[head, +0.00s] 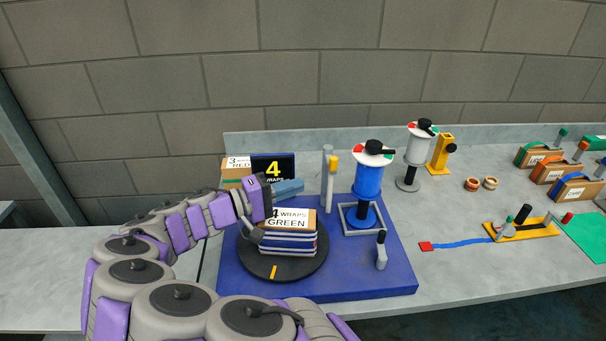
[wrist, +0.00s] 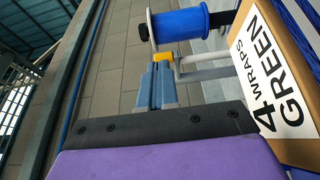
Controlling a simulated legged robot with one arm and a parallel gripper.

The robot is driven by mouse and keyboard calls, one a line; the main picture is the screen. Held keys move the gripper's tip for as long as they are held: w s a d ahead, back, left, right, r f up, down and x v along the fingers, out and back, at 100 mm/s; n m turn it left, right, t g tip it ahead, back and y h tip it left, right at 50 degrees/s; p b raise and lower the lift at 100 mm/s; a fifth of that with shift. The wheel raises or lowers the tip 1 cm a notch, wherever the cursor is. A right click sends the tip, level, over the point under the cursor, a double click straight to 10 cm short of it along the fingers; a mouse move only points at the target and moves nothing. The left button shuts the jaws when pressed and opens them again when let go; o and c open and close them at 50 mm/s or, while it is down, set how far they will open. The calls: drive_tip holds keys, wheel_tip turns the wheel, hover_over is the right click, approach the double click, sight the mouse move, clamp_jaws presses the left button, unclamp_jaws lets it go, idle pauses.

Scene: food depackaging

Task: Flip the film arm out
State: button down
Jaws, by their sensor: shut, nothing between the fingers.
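The yellow block (head: 333,163) is on a pale post (head: 327,190). A blue film roll (head: 369,182) stands upright right of the post.
The box sits on a black turntable (head: 283,268) on a blue base (head: 370,283). A small grey handle (head: 381,250) stands front right. A display reading 4 (head: 273,167) is behind. A second roll stand (head: 417,152) and several boxes stand at right.

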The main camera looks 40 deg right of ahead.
drive_tip(key=shift+s+a+f, duration=0.1)
drive_tip(key=shift+s+a, duration=0.05)
drive_tip(key=shift+a, duration=0.4)
drive_tip(key=shift+s+a, duration=0.15)
drive_tip(key=shift+a, duration=0.4)
drive_tip(key=shift+s+a+p, duration=0.3)
drive_tip(key=shift+s+a, duration=0.05)
drive_tip(key=shift+a, duration=0.15)
drive_tip(key=shift+a+f, duration=0.1)
drive_tip(key=shift+a, duration=0.15)
drive_tip(key=shift+a, duration=0.2)
drive_tip(key=shift+d, duration=0.2)
